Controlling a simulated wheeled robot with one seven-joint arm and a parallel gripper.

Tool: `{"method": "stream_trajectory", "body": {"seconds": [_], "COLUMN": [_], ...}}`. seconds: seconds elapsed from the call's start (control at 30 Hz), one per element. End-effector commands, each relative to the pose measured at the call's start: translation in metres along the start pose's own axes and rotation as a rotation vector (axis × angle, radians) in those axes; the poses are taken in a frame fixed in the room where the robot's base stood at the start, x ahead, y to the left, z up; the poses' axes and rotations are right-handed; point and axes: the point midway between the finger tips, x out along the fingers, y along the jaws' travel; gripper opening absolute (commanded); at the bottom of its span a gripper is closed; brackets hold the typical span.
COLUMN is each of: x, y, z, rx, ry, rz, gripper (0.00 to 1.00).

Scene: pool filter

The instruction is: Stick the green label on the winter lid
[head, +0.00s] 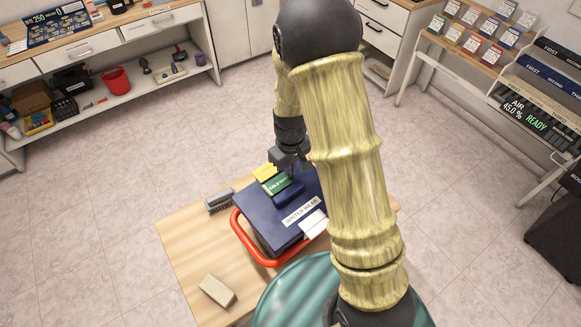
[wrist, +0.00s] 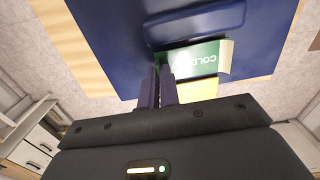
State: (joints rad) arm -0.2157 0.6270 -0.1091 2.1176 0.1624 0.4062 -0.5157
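The winter lid is a dark blue box-like lid (head: 262,222) with a white "WINTER WEAR" strip, on the wooden table; its blue top also fills the upper wrist view (wrist: 110,40). The green label (head: 276,187) reads "COLD" and shows at the far end of the lid. In the wrist view the green label (wrist: 195,60) has a pale, curled right end. My gripper (head: 287,165) is above the lid's far end. In the wrist view my gripper (wrist: 159,72) has its fingers nearly together, with the label's left end between the tips. Whether the label touches the lid is unclear.
A yellow piece (head: 265,172) lies beside the green label. A red tubular frame (head: 262,256) borders the lid. A brush (head: 219,200) and a beige block (head: 217,291) are on the wooden table (head: 190,252). A white piece (head: 314,224) is at the lid's near right corner.

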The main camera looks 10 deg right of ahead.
Motion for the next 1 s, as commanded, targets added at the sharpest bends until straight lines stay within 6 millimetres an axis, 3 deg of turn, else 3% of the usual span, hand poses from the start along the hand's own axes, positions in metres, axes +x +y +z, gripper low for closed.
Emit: {"method": "stream_trajectory", "body": {"seconds": [1.0], "x": [0.0084], "y": [-0.0001], "z": [-0.0001], "rx": [0.0], "ry": [0.0], "rz": [0.0], "gripper": [0.0]}}
